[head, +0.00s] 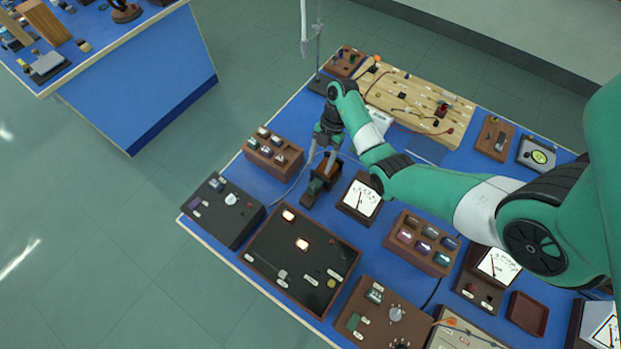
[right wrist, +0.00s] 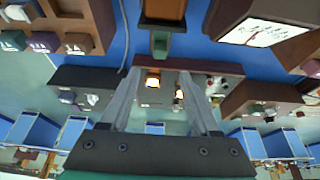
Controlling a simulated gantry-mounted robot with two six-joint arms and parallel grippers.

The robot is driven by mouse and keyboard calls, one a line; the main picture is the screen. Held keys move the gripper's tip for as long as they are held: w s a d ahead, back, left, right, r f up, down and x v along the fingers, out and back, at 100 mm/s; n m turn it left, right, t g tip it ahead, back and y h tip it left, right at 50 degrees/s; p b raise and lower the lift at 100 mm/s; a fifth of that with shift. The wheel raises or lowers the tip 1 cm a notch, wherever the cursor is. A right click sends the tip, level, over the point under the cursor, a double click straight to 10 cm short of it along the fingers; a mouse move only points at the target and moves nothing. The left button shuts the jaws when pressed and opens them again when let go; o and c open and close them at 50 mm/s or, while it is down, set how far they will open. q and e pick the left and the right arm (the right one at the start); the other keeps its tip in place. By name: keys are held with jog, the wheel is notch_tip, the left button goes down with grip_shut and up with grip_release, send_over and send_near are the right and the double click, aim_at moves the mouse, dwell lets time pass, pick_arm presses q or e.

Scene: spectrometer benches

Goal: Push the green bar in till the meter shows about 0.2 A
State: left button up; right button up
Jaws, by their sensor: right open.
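The green bar (head: 316,187) sticks out of the front end of a brown wooden housing (head: 329,168) on the blue bench. In the right wrist view, the green bar (right wrist: 160,44) shows as a small block below the brown housing (right wrist: 163,12). My right gripper (head: 322,153) is over the housing, its fingers pointing down. It is open, and in the right wrist view the space between its fingertips (right wrist: 161,73) is empty, with the bar just beyond. The meter (head: 361,199) has a white dial and stands right of the housing; its reading is too small to tell. My left gripper is not in view.
A dark panel with lit lamps (head: 302,264) lies in front of the bar. A wooden rack of small blocks (head: 273,151) stands to the left. A box of coloured blocks (head: 421,243) is to the right. A thin cable (head: 290,188) runs on the bench left of the housing.

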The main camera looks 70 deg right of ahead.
aim_at(312, 186)
jog(key=b+x, duration=0.4)
jog(key=x, duration=0.2)
jog(key=shift+s+f+b, duration=0.1)
jog(key=shift+f+b, duration=0.05)
jog(key=shift+b, duration=0.25)
jog(key=x, duration=0.4)
jog(key=shift+a+b, duration=0.1)
jog(key=shift+b, duration=0.25)
jog(key=shift+a+f, duration=0.25)
jog(key=shift+f, duration=0.1)
grip_shut()
jog(key=shift+r, duration=0.1)
